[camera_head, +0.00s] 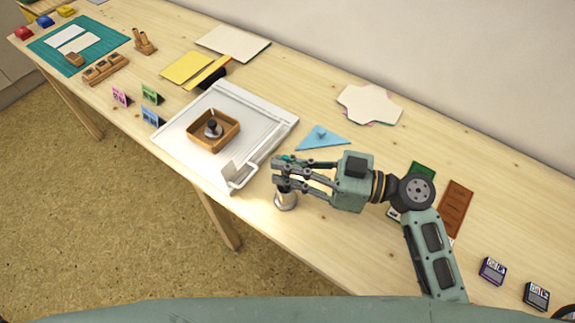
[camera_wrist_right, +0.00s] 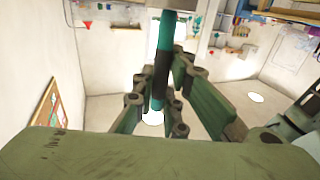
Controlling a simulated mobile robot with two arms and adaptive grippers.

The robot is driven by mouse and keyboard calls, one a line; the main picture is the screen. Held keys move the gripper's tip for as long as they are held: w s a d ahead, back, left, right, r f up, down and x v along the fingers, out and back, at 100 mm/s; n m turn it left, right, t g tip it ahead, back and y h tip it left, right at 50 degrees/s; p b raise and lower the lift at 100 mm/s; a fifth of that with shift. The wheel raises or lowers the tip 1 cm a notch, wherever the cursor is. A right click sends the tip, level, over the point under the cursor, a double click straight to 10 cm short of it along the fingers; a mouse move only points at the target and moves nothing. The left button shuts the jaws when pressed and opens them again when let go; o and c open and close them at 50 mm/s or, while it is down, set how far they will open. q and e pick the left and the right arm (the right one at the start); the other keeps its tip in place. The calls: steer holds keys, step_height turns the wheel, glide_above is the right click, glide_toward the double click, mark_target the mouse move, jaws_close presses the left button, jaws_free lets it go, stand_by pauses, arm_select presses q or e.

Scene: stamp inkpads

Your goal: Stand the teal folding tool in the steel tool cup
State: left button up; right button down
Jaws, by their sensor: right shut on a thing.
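My right gripper (camera_head: 281,172) is shut on the teal folding tool (camera_head: 288,158). In the right wrist view the teal tool (camera_wrist_right: 167,40) stands between the fingers (camera_wrist_right: 160,92), with a black band along its shaft. It looks close to upright in that picture. The steel tool cup (camera_head: 285,201) stands near the table's front edge, right under the fingers in the head view. The fingers hide the cup's mouth, so I cannot tell whether the tool's lower end is inside it or above it. My left gripper is in neither view.
A white paper trimmer (camera_head: 188,144) bearing a wooden tray (camera_head: 229,138) stands left of the cup. A blue triangle (camera_head: 321,142) lies behind the gripper. Ink pads (camera_head: 492,270) and a brown block (camera_head: 456,205) lie to the right. The table's front edge is close to the cup.

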steer(key=c, duration=1.7)
jaws_free()
steer(key=shift+v, duration=6)
steer(key=shift+w+r, duration=0.1)
steer(key=shift+r, duration=0.05)
